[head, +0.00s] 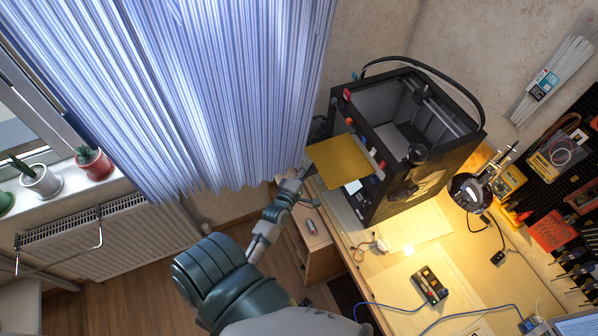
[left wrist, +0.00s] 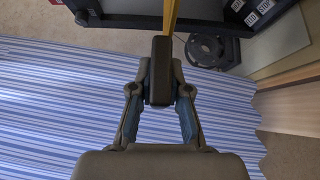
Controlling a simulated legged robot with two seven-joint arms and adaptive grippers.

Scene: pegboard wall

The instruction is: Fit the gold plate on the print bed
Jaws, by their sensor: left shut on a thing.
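The gold plate (head: 341,161) is a flat square sheet in front of the left side of the black 3D printer (head: 440,178). My left gripper (head: 303,174) is shut on the plate's near left edge and holds it in the air above the desk. In the left wrist view the fingers (left wrist: 161,68) are closed together, and the plate shows edge-on as a thin gold strip (left wrist: 170,14) beyond them. My right gripper is not in view.
The wooden desk (head: 415,245) carries a small black and yellow device (head: 430,285), blue cables and a round black lamp (head: 467,191). A blue striped curtain (head: 200,90) hangs left of the plate. A spool (left wrist: 205,50) shows below the printer in the left wrist view.

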